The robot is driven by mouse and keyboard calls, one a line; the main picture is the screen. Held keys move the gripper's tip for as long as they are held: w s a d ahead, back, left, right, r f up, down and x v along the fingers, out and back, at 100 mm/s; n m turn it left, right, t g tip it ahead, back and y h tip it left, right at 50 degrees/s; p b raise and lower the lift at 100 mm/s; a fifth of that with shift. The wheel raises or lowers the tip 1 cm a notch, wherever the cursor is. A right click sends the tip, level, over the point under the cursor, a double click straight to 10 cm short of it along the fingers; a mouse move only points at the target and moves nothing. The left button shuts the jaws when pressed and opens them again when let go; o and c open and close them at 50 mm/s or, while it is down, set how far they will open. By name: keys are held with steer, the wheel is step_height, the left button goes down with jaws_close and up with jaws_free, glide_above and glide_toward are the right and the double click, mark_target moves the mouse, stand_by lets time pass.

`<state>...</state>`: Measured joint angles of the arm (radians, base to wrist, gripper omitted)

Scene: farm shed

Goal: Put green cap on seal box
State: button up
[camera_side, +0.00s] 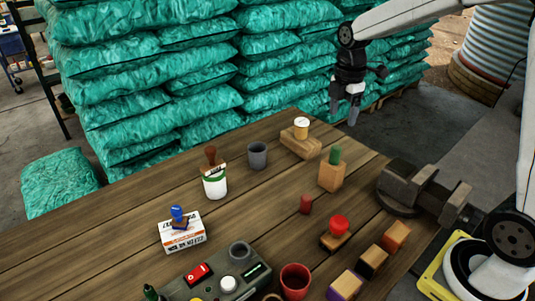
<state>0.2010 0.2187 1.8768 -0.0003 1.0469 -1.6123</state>
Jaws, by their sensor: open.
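My gripper (343,112) is open and empty, fingers pointing down, high at the upper right beyond the table's far edge. A green cylinder (335,156), which looks like the green cap, stands upright on a light wooden block (331,178) at the right of the table, below my gripper and apart from it. A white box with orange and dark print (182,240) lies at the left; a stamp with a blue knob (178,214) sits on it. I cannot tell for sure which thing is the seal box.
Near the green piece are a wooden block with a white-topped yellow cylinder (301,130), a red cylinder (306,204), a red-knobbed stamp (338,228) and a vise (420,190). A grey cup (257,155), white jar (215,186), control panel (215,276) and red cup (295,280) stand elsewhere.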

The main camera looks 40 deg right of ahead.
steer(key=shift+f, duration=0.1)
steer(key=s+a+f+m+t, duration=0.2)
steer(key=s+a+f+m, duration=0.6)
steer(key=m, duration=0.8)
steer(key=s+f, duration=0.2)
steer(key=s, duration=0.2)
steer(key=shift+f+t, duration=0.2)
steer(key=shift+t, duration=0.1)
steer(key=shift+w, duration=0.1)
